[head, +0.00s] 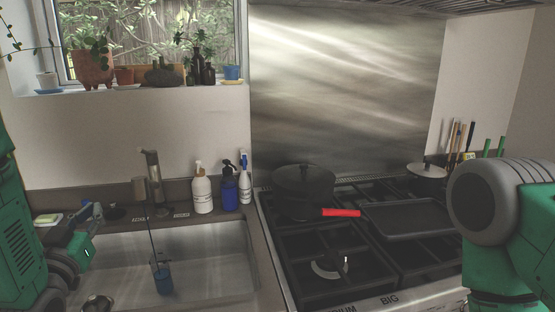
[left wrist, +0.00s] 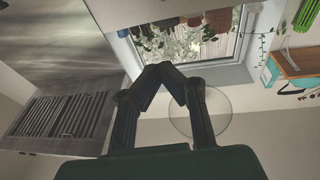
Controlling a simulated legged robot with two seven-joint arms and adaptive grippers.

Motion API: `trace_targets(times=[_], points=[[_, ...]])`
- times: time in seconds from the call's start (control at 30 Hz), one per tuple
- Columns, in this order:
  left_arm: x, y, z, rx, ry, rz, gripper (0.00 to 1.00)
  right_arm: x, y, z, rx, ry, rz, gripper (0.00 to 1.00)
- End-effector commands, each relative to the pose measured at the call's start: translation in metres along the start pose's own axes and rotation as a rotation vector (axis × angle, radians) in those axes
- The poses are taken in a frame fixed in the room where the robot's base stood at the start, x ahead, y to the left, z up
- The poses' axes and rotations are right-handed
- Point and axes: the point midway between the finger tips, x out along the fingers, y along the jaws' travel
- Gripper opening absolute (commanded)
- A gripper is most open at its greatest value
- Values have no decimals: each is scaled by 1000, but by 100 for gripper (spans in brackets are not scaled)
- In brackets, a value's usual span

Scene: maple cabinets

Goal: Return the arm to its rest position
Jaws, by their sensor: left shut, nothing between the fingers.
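My left arm comes in from the left edge of the head view, green with grey joints. My left gripper (head: 92,214) is over the left part of the sink, small and dark. In the left wrist view its two dark fingers (left wrist: 167,73) meet at the tips, with nothing between them. My right arm, green with a grey joint, fills the right edge of the head view; its gripper is out of view.
The stove bears a dark pot (head: 303,183), a red-handled item (head: 341,212) and a flat griddle (head: 408,219). Potted plants (head: 93,67) line the windowsill.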

Motion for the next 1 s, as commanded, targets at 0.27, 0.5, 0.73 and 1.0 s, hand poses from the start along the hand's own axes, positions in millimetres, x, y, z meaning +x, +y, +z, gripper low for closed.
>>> trace_targets(times=[0.27,0.5,0.73,1.0], points=[[-19,5,64,-2,-162,11,0,14,0,0,1,2,0,71],[-56,17,132,3,-363,25,0,30,0,1,0,1,0,71],[-131,38,240,20,-701,55,0,57,0,3,0,1,0,71],[-292,56,365,53,-1248,112,0,98,0,5,1,1,0,71]])
